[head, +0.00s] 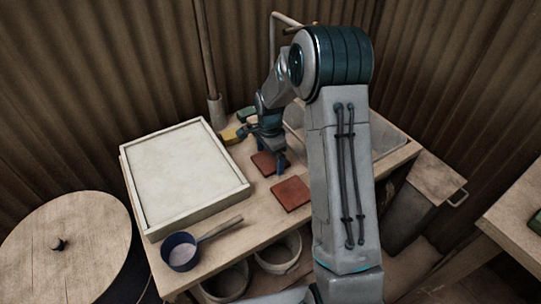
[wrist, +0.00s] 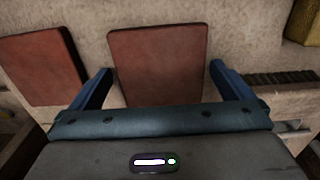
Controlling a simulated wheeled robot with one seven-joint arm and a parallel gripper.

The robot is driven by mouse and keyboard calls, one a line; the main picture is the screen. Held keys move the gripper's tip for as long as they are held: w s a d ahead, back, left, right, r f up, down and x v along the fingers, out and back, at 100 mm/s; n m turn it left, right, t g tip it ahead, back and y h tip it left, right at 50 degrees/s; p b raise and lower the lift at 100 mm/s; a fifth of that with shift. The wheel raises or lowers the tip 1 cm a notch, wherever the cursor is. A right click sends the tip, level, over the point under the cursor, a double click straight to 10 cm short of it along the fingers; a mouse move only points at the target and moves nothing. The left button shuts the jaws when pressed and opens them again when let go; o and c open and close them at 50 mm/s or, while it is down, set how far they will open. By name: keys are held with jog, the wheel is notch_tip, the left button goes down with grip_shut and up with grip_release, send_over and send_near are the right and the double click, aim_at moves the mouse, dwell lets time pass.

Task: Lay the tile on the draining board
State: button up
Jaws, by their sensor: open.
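Two flat reddish-brown tiles lie on the wooden worktop. The nearer tile (head: 291,194) lies clear of my gripper and shows at the left in the wrist view (wrist: 42,66). The farther tile (head: 265,166) is under my gripper (head: 268,156) and partly covered by it. In the wrist view this tile (wrist: 155,50) shows between the two open fingers (wrist: 161,70), with a gap on each side; its lower edge is hidden by the gripper body. A pale board in a raised wooden frame (head: 243,190) lies left of the tiles; I cannot tell if it is the draining board.
A blue pan (head: 180,252) with a handle stands at the worktop's front. A yellow block (head: 232,134) and a green block (head: 246,113) lie behind my gripper. A sink (head: 392,140) is at the right, partly behind my arm. Buckets (head: 278,254) stand below.

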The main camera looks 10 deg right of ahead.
aim_at(270, 160)
notch_tip(270, 160, up, 12)
jog(key=s+r+n+t, duration=0.1)
jog(key=s+r+n, duration=0.2)
jog(key=s+n, duration=0.4)
jog(key=s+r+n+t, duration=0.1)
jog(key=s+r+n, duration=0.3)
jog(key=s, duration=1.6)
jog(key=n, duration=0.3)
jog(key=shift+s+a, duration=0.15)
jog(key=shift+a, duration=0.1)
jog(key=shift+r, duration=0.1)
jog(key=shift+t, duration=0.4)
notch_tip(270, 160, up, 4)
jog(key=p, duration=0.4)
jog(key=shift+d+r, duration=0.1)
jog(key=shift+r, duration=0.1)
